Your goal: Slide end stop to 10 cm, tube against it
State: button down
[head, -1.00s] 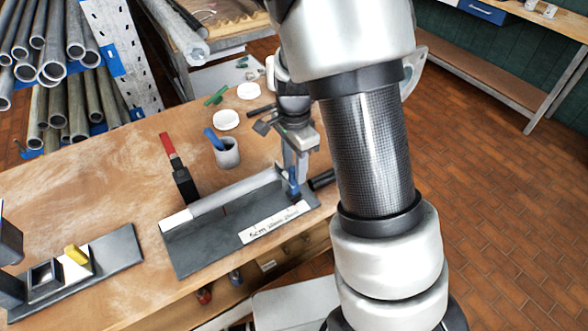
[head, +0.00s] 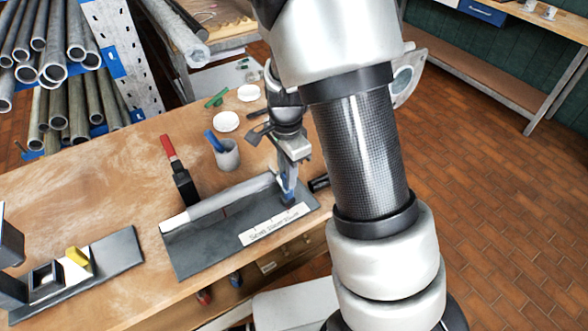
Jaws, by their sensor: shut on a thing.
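A grey jig plate (head: 190,252) lies on the wooden bench. A pale grey tube (head: 232,197) lies along its back edge, slanting up to the right. A small white block sits at the tube's left end. A white scale strip (head: 275,228) lies on the front of the plate; its marks are too blurred to read. My gripper (head: 288,194) points down at the tube's right end and is shut on what appears to be the end stop, mostly hidden by the fingers. Blue shows at the fingertips. I cannot tell whether tube and stop touch.
A red-handled clamp (head: 172,160) stands behind the jig. A grey cup (head: 228,155) with blue pens and two white discs are farther back. A second fixture with a yellow piece (head: 77,255) is at left. A black cylinder (head: 318,184) is right of my gripper.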

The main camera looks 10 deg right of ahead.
jog(key=a, duration=0.1)
jog(key=s+a, duration=0.1)
jog(key=a, duration=0.1)
jog(key=a+p, duration=0.1)
jog(key=a, duration=0.1)
jog(key=shift+s+a, duration=0.25)
jog(key=shift+s, duration=0.15)
jog(key=c, duration=1.6)
grip_release()
notch_tip(320, 180, up, 18)
jog(key=shift+f+p, duration=0.25)
jog(key=shift+p, duration=0.5)
